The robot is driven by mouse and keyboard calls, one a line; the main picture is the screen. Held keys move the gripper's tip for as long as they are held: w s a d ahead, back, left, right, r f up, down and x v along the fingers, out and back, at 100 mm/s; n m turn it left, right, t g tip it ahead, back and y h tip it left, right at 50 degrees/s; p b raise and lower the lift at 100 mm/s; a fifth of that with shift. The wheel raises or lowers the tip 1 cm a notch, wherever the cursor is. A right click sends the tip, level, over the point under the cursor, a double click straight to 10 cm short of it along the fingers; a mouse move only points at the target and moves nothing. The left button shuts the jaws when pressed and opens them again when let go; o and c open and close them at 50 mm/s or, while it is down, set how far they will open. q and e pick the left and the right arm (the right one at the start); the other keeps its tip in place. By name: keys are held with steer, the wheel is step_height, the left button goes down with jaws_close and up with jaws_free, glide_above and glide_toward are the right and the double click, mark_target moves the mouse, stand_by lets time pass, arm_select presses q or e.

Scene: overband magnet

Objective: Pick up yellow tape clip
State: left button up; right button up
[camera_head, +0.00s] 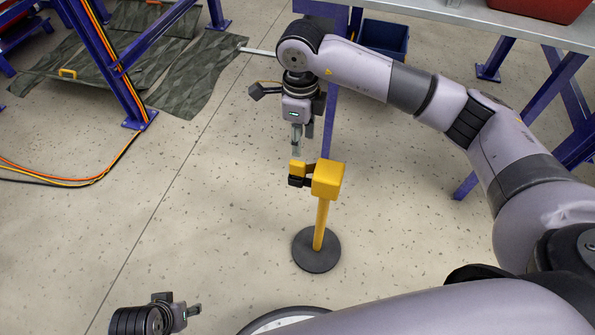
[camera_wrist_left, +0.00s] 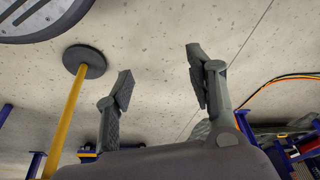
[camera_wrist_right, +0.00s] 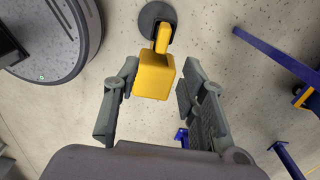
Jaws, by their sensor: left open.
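A small yellow tape clip (camera_head: 297,168) with a black lower part sits at the left side of a yellow post head (camera_head: 328,180). My right gripper (camera_head: 297,152) points down just above the clip. It is open in the right wrist view (camera_wrist_right: 154,92), with a yellow block (camera_wrist_right: 154,77) showing between and beyond its fingers; I cannot tell whether this is the clip or the post head. No grip shows. My left gripper (camera_head: 193,311) is low at the left in the head view. Its fingers are apart and empty in the left wrist view (camera_wrist_left: 158,65).
The yellow post (camera_head: 321,225) stands on a round black base (camera_head: 316,250). A blue bin (camera_head: 385,38) and a table (camera_head: 440,10) on blue legs are behind. Dark mats (camera_head: 195,75) lie at the back left, with orange and black cables (camera_head: 75,180). The floor left of the post is clear.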

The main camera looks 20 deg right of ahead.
mark_target(298, 162)
step_height(298, 162, down, 8)
steer(key=shift+a+r+b, duration=0.1)
steer(key=shift+r+b, duration=0.1)
steer(key=shift+b, duration=0.3)
steer(key=f, duration=0.3)
steer(key=f+b, duration=0.1)
steer(key=shift+w+a+f, duration=0.15)
steer(key=shift+w+f, duration=0.05)
steer(key=shift+w, duration=0.15)
steer(key=shift+f, duration=0.3)
arm_select(q)
steer(key=v, duration=0.6)
steer(key=shift+r, duration=0.25)
steer(key=shift+a, duration=0.15)
steer(key=shift+w, duration=0.1)
arm_select(e)
jaws_close()
